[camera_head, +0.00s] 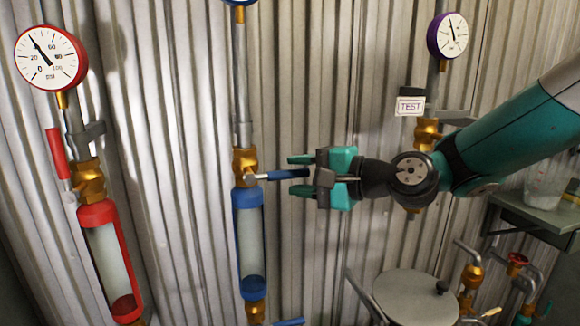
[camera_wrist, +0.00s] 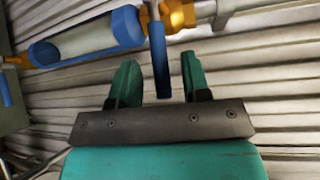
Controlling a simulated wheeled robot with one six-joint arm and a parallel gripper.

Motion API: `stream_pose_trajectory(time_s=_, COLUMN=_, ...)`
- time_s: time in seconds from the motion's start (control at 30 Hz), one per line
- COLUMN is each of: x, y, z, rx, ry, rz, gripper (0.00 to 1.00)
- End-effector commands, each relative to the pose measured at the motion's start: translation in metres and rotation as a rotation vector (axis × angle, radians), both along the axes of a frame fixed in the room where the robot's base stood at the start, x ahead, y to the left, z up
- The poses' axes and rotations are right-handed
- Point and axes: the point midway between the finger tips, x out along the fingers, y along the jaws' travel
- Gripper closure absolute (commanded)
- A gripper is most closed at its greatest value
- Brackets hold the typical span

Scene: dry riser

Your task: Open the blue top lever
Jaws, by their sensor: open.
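The blue top lever (camera_head: 287,174) sticks out sideways to the right from a brass valve (camera_head: 245,167) above a blue-capped sight glass (camera_head: 250,240). My gripper (camera_head: 300,173) is open at the lever's right end, with one finger above it and one below. In the wrist view, the blue lever (camera_wrist: 159,60) points down between the two green fingers (camera_wrist: 160,75), with visible gaps on both sides. The lever's tip lies between the fingers.
A red lever (camera_head: 56,153) stands upright by a red-capped sight glass (camera_head: 110,260) at left. A TEST tag (camera_head: 410,106) hangs at right below a purple gauge (camera_head: 447,36). A round grey lid (camera_head: 415,297) and small valves sit lower right. Corrugated wall lies close behind.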

Motion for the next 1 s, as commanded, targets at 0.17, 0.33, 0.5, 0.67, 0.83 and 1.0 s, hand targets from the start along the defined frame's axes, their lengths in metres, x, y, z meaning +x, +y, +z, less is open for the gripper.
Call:
stream_pose_trajectory(time_s=0.17, x=0.009, y=0.017, z=-0.001, rx=0.000, ry=0.000, rz=0.001, gripper=0.57)
stream_pose_trajectory(time_s=0.33, x=0.012, y=0.021, z=-0.004, rx=-0.001, ry=0.000, rz=-0.001, gripper=0.57)
stream_pose_trajectory(time_s=0.5, x=0.012, y=0.021, z=-0.004, rx=-0.001, ry=0.000, rz=-0.001, gripper=0.57)
stream_pose_trajectory(time_s=0.67, x=0.012, y=0.021, z=-0.004, rx=0.000, ry=0.000, rz=-0.001, gripper=0.87)
stream_pose_trajectory(time_s=0.83, x=0.012, y=0.021, z=-0.004, rx=-0.001, ry=0.000, rz=-0.001, gripper=1.00)
stream_pose_trajectory(time_s=1.0, x=0.011, y=0.023, z=-0.002, rx=-0.009, ry=-0.002, rz=0.003, gripper=1.00)
